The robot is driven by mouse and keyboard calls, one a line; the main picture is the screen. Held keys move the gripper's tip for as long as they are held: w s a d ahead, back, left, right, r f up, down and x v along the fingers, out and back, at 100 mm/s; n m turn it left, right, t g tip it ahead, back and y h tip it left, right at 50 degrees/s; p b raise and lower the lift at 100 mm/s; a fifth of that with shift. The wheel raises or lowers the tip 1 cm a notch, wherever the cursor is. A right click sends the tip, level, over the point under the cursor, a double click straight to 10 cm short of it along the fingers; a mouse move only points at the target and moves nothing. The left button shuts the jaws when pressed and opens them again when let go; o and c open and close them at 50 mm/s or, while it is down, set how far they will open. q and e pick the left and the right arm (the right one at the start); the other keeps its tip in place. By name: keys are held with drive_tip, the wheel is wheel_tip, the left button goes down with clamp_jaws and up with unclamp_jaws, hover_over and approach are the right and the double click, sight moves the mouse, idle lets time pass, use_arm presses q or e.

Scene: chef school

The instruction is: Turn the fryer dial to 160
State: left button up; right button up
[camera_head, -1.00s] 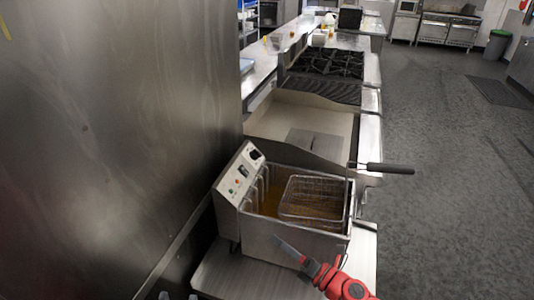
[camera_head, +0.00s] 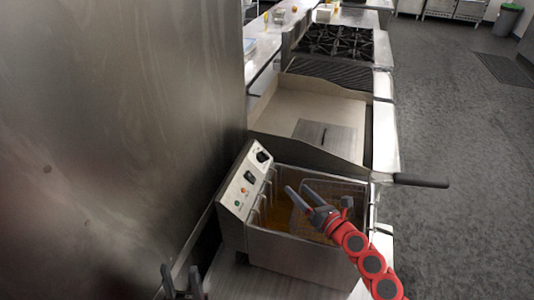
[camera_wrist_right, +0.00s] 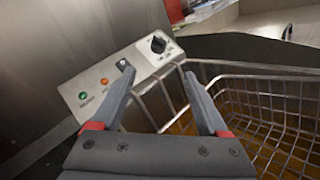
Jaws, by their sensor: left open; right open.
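The fryer (camera_head: 300,253) stands on the counter with a wire basket (camera_head: 345,190) over amber oil. My right gripper (camera_head: 298,200) is open and empty above the fryer, apart from the dial. It also shows in the wrist view (camera_wrist_right: 158,75). My left gripper (camera_head: 182,278) is open at the bottom left.
A metal wall (camera_head: 120,150) rises close to the left of the fryer. The basket's black handle (camera_head: 420,181) sticks out right over the counter edge. A flat griddle (camera_head: 318,105) and a burner stove (camera_head: 338,42) lie beyond.

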sight(264, 158)
drive_tip(key=shift+w+a+r, duration=0.15)
drive_tip(key=shift+w+a, duration=0.05)
drive_tip(key=shift+w, duration=0.15)
drive_tip(key=p+x, duration=0.2)
drive_tip(key=x, duration=1.3)
drive_tip(key=shift+a, duration=0.2)
drive_tip(key=shift+w+a, duration=0.35)
